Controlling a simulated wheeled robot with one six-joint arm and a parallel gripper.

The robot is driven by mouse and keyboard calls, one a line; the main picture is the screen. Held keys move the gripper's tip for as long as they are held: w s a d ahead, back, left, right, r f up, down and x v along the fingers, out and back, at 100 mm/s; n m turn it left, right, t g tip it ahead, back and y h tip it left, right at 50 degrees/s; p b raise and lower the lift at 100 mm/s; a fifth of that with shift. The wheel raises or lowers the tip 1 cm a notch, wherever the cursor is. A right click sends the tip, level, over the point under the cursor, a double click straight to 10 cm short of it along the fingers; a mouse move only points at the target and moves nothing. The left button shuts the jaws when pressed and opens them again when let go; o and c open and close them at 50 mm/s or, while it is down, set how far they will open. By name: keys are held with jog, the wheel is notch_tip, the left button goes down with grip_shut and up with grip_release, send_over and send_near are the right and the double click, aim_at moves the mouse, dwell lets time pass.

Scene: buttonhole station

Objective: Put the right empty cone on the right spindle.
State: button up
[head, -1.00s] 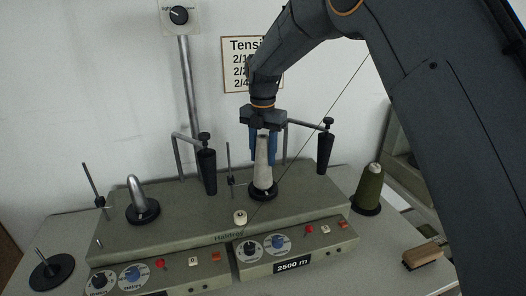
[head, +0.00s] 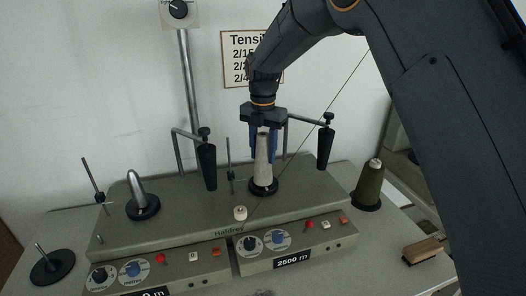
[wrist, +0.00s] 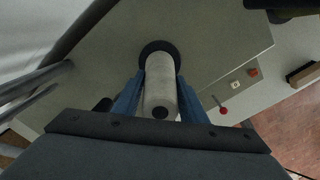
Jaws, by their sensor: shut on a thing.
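A pale grey empty cone (head: 262,158) stands upright at the right spindle's black round base (head: 263,187) on the winder (head: 185,218). The cone covers the spindle itself. My gripper (head: 263,147) is above and around the cone, with its blue fingers shut on it. In the wrist view the cone (wrist: 160,86) lies between the two blue fingers, with the black base (wrist: 159,47) around its far end. I cannot tell whether the cone's lower end fully touches the base. The left spindle (head: 137,186) is bare metal on a black base.
Black tapered tension arms (head: 207,167) and (head: 325,148) flank the cone. A green thread cone (head: 368,187) stands at the right, with a wooden brush (head: 422,250) in front. A black disc with a pin (head: 52,266) sits at far left.

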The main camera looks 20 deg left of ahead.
aim_at(262, 134)
jog(key=shift+f, duration=0.25)
jog(key=o, duration=1.1)
jog(key=shift+r+b, duration=1.1)
jog(key=shift+r, duration=2.85)
jog(key=shift+s+a, duration=0.1)
